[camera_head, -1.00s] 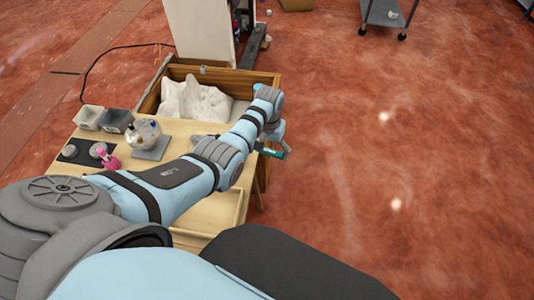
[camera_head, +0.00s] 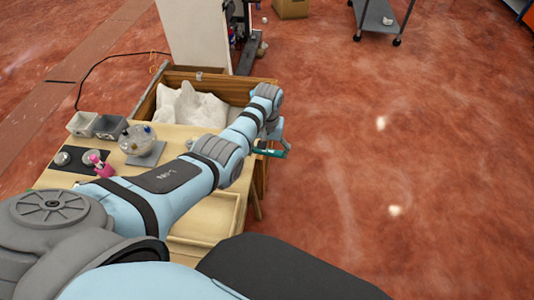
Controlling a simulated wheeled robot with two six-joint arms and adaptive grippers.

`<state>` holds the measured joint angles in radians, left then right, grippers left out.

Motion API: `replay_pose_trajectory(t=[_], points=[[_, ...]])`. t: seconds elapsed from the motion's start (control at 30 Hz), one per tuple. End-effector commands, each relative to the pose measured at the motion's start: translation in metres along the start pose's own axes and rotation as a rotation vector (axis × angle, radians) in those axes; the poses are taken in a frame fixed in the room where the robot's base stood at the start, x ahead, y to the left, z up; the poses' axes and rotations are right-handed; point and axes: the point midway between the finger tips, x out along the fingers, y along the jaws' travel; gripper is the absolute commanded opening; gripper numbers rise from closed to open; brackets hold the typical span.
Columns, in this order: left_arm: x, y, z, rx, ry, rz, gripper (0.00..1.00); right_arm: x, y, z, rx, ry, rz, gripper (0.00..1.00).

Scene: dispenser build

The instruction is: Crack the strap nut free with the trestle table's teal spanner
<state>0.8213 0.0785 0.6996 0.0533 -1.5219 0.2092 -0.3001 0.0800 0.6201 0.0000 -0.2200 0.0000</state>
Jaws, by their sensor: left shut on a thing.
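My left arm reaches across the wooden trestle table (camera_head: 205,226). My left gripper (camera_head: 275,148) is out past the table's right edge, beside the wooden crate. It is shut on the teal spanner (camera_head: 269,153), which shows as a short teal and dark bar below the gripper. The fingers are small and partly hidden by my own wrist. I cannot make out the strap nut. My right gripper is not in view.
A wooden crate (camera_head: 262,86) with white crumpled material (camera_head: 192,105) stands behind the table. On the table are grey bins (camera_head: 108,127), a glass globe (camera_head: 139,140) and a pink item (camera_head: 100,166). A white panel (camera_head: 197,35) rises behind the crate. The red floor at right is open.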

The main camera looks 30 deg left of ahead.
Motion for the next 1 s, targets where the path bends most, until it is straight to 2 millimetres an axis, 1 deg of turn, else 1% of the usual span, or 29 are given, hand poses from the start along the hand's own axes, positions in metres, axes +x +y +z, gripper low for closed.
replay_pose_trajectory(t=[0.03, 0.3, 0.73, 1.0], points=[[0.002, 0.0, -0.002, -0.009, 0.001, 0.0, 0.21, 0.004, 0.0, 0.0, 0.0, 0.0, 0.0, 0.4], [0.002, 0.001, -0.008, -0.066, 0.0, 0.0, 0.21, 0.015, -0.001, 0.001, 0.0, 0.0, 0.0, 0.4], [0.0, 0.001, -0.01, -0.084, 0.0, 0.0, 0.21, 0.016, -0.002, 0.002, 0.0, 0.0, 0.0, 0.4], [0.002, 0.0, -0.015, -0.124, 0.0, -0.001, 0.21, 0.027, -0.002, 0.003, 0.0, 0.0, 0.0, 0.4]])
